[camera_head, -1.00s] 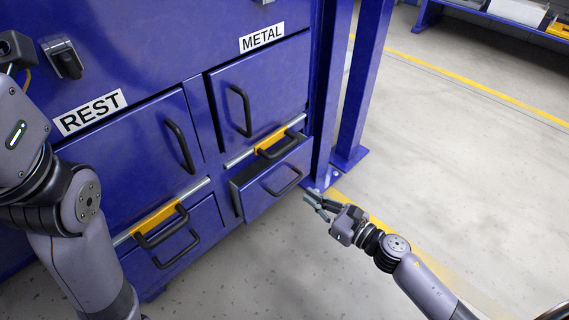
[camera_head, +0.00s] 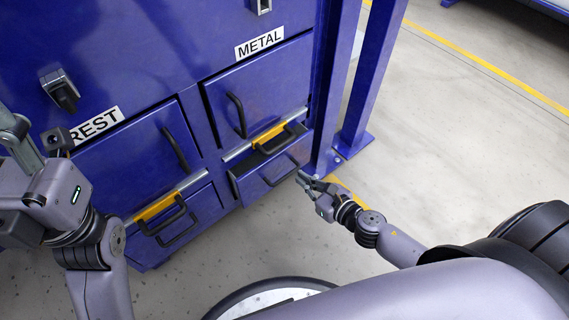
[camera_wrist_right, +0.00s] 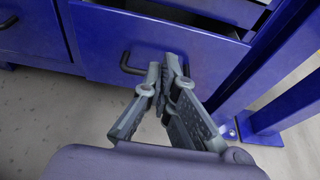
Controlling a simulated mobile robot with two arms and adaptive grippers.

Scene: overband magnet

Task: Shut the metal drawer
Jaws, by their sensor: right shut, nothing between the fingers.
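The metal drawer (camera_head: 250,187) is the blue lower drawer under the METAL label (camera_head: 259,42). It stands partly out, with a dark gap along its top edge. Its black handle (camera_head: 280,172) is on the front; the handle also shows in the right wrist view (camera_wrist_right: 126,64). My right gripper (camera_head: 302,178) is shut and empty at the right part of the drawer front.
A yellow latch bar with a black handle (camera_head: 271,131) sits above the metal drawer. The REST drawer (camera_head: 200,210) is at its left. A blue post (camera_head: 335,120) stands close on the right. Grey floor is clear farther right.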

